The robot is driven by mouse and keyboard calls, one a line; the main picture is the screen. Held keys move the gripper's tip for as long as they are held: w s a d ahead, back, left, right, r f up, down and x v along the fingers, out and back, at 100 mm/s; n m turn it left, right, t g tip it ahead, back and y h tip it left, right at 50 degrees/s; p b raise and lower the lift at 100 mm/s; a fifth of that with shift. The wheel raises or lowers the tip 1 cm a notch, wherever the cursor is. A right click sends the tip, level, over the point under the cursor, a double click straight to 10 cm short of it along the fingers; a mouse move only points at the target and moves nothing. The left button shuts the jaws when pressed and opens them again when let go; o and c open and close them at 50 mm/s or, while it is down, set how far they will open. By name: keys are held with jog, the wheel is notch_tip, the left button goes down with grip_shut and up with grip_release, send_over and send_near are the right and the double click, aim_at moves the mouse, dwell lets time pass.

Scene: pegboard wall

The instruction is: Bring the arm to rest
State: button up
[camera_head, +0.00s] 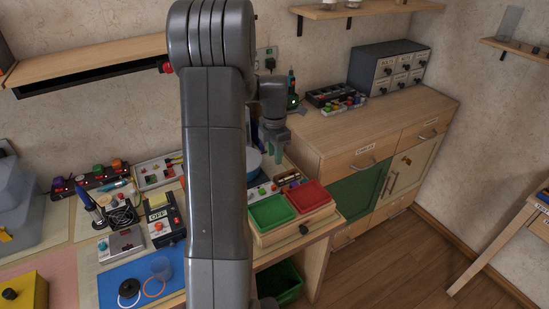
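My arm (212,150) rises upright through the middle of the camera_head view and hides part of the workbench and wall behind it. My gripper (277,152) shows small to the right of the arm. It points down above the bench, behind the green tray and the red tray. Its fingers are too small and dark to tell whether they are apart, and I cannot see anything held clearly.
A wooden box with a green tray (271,213) and a red tray (309,196) stands at the bench's right end. A wooden cabinet (362,132) stands behind it. Electronics and tools (122,244) crowd the left. A shelf (90,62) hangs left. The floor (400,262) at right is clear.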

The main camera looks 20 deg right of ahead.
aim_at(274, 186)
notch_tip(274, 186, down, 14)
jog(key=shift+w+r+p, duration=0.1)
jog(key=shift+p, duration=0.8)
jog(key=shift+w+a, duration=0.1)
jog(key=shift+w, duration=0.5)
jog(key=shift+r, duration=0.1)
